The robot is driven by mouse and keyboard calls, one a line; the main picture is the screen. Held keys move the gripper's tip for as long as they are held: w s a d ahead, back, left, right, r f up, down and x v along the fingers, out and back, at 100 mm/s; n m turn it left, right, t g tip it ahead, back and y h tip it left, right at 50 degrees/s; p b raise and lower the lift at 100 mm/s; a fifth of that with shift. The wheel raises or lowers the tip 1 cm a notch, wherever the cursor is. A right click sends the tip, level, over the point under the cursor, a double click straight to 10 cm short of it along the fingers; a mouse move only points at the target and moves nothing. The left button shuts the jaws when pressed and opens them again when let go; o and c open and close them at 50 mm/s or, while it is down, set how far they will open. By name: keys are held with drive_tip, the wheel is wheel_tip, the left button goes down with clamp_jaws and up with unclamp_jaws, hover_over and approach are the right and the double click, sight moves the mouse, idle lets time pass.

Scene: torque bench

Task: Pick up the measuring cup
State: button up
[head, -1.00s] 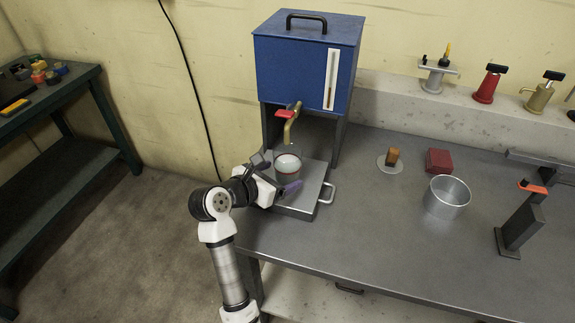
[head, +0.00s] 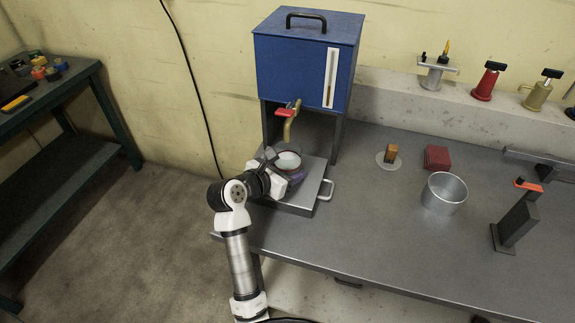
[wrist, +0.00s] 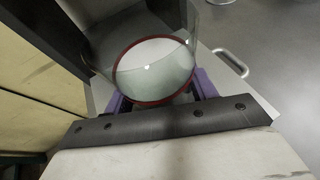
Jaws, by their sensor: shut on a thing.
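The measuring cup (head: 288,161) is a clear vessel with a red ring and pale contents or base. It stands upright over the metal tray (head: 318,178) below the brass spout of the blue tank. In the wrist view the cup (wrist: 155,70) fills the space in front of the gripper, with its red ring facing me. My gripper (head: 290,172) is shut on the cup from the front left. Its purple fingers (wrist: 160,92) show at both sides of the cup. I cannot tell whether the cup's bottom touches the tray.
The blue tank (head: 305,65) with its red-handled tap (head: 288,111) stands just above and behind the cup. A metal pot (head: 443,193), a red block (head: 437,157) and an orange-brown block (head: 391,153) sit to the right. The bench front (head: 350,240) is clear.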

drive_tip(key=shift+r, duration=0.15)
drive_tip(key=shift+r+b, duration=0.4)
drive_tip(key=shift+r, duration=0.25)
drive_tip(key=s+a+b, duration=0.1)
drive_tip(key=s+a, duration=0.3)
drive_tip(key=s+a+b, duration=0.2)
drive_tip(key=s+a, duration=0.1)
drive_tip(key=s, duration=0.2)
drive_tip(key=s+a+b, duration=0.2)
drive_tip(key=s+a, duration=0.2)
drive_tip(key=shift+s+a, duration=0.3)
drive_tip(key=shift+b, duration=0.3)
idle(0.8)
